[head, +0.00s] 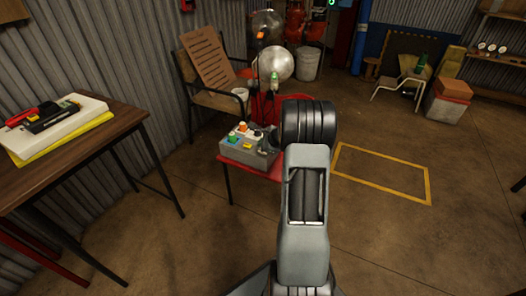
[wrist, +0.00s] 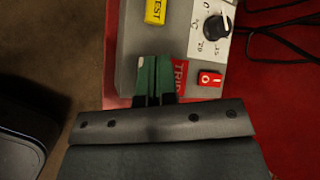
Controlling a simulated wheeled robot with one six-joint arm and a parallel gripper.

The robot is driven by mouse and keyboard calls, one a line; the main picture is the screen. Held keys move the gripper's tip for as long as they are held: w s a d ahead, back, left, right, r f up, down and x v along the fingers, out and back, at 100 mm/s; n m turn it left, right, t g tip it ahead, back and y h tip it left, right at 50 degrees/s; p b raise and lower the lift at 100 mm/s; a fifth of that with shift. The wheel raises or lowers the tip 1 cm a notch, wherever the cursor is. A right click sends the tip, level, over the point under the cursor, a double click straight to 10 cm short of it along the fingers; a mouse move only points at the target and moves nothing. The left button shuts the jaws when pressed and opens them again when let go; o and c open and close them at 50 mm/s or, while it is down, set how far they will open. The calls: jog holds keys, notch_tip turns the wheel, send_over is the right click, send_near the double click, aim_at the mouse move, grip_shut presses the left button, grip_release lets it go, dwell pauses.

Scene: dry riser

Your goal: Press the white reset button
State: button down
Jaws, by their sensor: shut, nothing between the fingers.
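In the wrist view the box (wrist: 130,35) shows a yellow label (wrist: 155,11), a black dial (wrist: 217,26) on a white plate, a red rocker switch (wrist: 210,78) and a red label (wrist: 181,74) reading "TRIP". I cannot pick out the white reset button with certainty in either view. My gripper (wrist: 158,98) is shut and empty, over the edge of the box beside the red label. My arm hides part of the table in the head view.
A wooden table (head: 85,152) with papers and tools stands at the left. A chair (head: 208,98) stands behind the box, and a shiny metal dome (head: 277,64) is close by. Black cables (wrist: 285,30) lie beside the box. The floor at right is clear around a yellow outline.

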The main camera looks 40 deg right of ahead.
jog(key=shift+f, duration=0.1)
jog(key=shift+f+b, duration=0.3)
jog(key=shift+b, duration=0.2)
jog(key=shift+f+b, duration=0.45)
jog(key=shift+b, duration=0.05)
dwell(0.6)
dwell(0.5)
jog(key=shift+r+p, duration=0.7)
jog(key=shift+r, duration=0.2)
jog(key=shift+r, duration=0.1)
jog(key=shift+r+p, duration=2)
jog(key=shift+r, duration=0.35)
